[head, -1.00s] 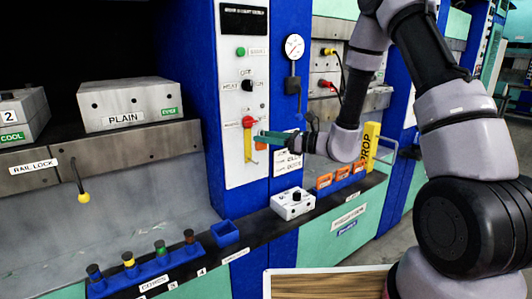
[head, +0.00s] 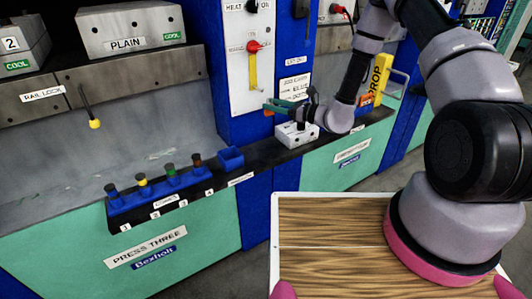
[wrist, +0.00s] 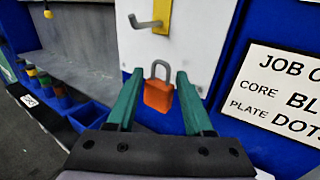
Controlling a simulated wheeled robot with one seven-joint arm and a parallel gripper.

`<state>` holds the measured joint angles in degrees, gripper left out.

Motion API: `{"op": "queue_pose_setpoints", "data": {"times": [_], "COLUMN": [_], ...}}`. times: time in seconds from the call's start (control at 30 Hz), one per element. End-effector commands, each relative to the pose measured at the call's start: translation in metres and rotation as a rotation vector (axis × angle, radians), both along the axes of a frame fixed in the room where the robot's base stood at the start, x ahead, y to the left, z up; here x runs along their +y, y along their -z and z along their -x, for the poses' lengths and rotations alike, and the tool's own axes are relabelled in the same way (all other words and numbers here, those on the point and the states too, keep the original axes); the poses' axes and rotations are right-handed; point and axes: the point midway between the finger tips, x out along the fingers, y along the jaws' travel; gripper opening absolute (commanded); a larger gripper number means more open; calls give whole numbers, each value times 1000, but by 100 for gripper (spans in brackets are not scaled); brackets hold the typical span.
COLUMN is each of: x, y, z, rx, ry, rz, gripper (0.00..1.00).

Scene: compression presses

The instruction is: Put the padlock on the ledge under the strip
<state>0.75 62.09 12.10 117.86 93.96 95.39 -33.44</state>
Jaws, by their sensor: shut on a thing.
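The padlock (wrist: 158,96) is orange with a grey shackle pointing up. In the wrist view it sits between the green fingertips of my gripper (wrist: 160,92), which is shut on its body. In the head view my gripper (head: 271,106) is in front of the blue post, below the strip, and the padlock is only a small orange patch at the fingertips. The yellow strip (head: 253,72) hangs below a red knob on the white panel; its lower end with a metal hasp shows in the wrist view (wrist: 162,14). The dark ledge (head: 265,156) runs below my gripper, with the padlock held above it.
A white box with a black knob (head: 297,136) stands on the ledge just right of and below my gripper. A blue bin (head: 230,159) is to the left, beside a rack of several cores (head: 160,194). The ledge between bin and box looks clear.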

Motion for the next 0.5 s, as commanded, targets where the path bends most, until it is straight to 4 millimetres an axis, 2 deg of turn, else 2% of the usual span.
{"op": "queue_pose_setpoints", "data": {"times": [0.03,0.1,0.33,0.5], "x": [6,13,23,24], "y": [14,27,56,87], "z": [3,7,14,15], "rx": [2,-4,-13,-13], "ry": [-22,-49,-91,-93], "rz": [-4,-8,-14,-14], "gripper": [0,0,0,0]}}
